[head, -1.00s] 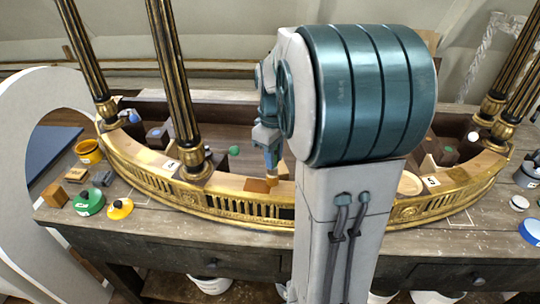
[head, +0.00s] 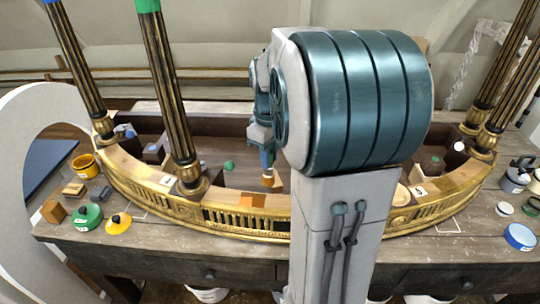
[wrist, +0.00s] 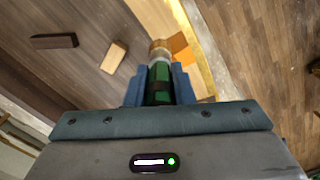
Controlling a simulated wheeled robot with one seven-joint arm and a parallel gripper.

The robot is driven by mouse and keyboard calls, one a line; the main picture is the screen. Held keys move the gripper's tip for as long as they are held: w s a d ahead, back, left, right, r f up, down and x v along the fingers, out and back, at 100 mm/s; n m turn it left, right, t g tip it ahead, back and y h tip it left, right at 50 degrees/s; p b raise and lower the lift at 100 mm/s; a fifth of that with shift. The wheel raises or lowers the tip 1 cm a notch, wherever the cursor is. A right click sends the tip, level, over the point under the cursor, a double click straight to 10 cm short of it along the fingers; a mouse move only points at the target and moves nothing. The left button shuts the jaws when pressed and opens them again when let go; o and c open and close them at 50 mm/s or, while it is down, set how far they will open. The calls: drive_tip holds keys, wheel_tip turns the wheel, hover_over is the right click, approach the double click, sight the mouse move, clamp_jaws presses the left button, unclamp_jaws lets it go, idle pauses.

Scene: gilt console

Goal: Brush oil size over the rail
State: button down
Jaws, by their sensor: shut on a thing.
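The console's curved gilt rail (head: 150,192) runs across the front of the bench, with a pale wooden top face. An orange-brown patch (head: 253,200) lies on that face, left of my arm; it also shows in the wrist view (wrist: 186,53). My gripper (head: 268,160) is over the rail's inner side, right of the patch. In the wrist view its blue fingers (wrist: 160,90) are shut on a brush with a green handle (wrist: 160,82). The tan brush tip (head: 273,182) points down beside the patch. Whether it touches the rail is unclear.
Dark fluted columns with gilt bases (head: 188,178) rise from the rail. An orange cup (head: 85,166), a green pot (head: 88,216) and a yellow pot (head: 118,222) stand at left. A blue-lidded tin (head: 520,237) stands at right. My arm hides the rail's middle right.

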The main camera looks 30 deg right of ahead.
drive_tip(key=shift+r+p, duration=0.6)
drive_tip(key=shift+r, duration=0.4)
drive_tip(key=shift+d, duration=0.1)
